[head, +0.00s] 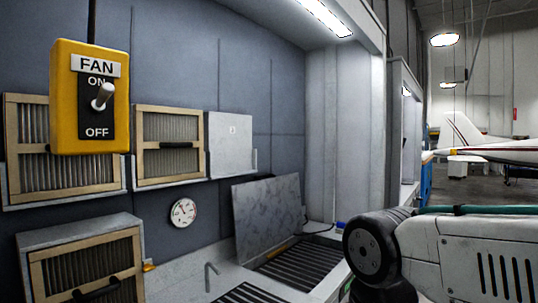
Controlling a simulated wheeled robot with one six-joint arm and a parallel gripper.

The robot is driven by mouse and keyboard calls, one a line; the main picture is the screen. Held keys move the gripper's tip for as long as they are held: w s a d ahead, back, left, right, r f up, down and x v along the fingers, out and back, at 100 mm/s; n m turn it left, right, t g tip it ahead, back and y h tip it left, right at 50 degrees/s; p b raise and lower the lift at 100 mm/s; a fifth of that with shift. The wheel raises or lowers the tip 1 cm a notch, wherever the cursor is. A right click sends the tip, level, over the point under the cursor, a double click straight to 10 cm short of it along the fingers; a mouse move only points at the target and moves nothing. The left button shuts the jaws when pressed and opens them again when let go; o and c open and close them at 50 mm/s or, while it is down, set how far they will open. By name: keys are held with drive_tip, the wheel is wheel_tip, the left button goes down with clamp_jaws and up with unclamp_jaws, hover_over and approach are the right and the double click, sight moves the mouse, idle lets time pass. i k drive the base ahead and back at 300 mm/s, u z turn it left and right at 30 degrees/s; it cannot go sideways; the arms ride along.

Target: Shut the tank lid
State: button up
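A flat grey mottled panel (268,215), which looks like the tank lid, stands raised and tilted back near the rear wall. Its lower edge meets the back of a pale bench or tank top (195,283). In front of and beside it lies a dark slatted grate (302,262). I cannot tell the hinge clearly. A white and black section of my own arm fills the lower right and hides part of the bench's right side. My gripper is not in view.
A yellow fan switch box (90,97) hangs at the upper left. Framed filters (170,145) and a white wall box (231,145) line the wall. A round gauge (183,212) sits below them. A bent metal pipe (211,276) rises from the bench.

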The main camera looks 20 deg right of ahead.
sight(267, 213)
drive_tip(key=z, duration=0.55)
drive_tip(key=k, duration=0.6)
drive_tip(key=z, duration=1.15)
drive_tip(key=i, duration=2.1)
drive_tip(key=u, duration=1.1)
drive_tip(key=i, duration=0.95)
drive_tip(key=u, duration=0.8)
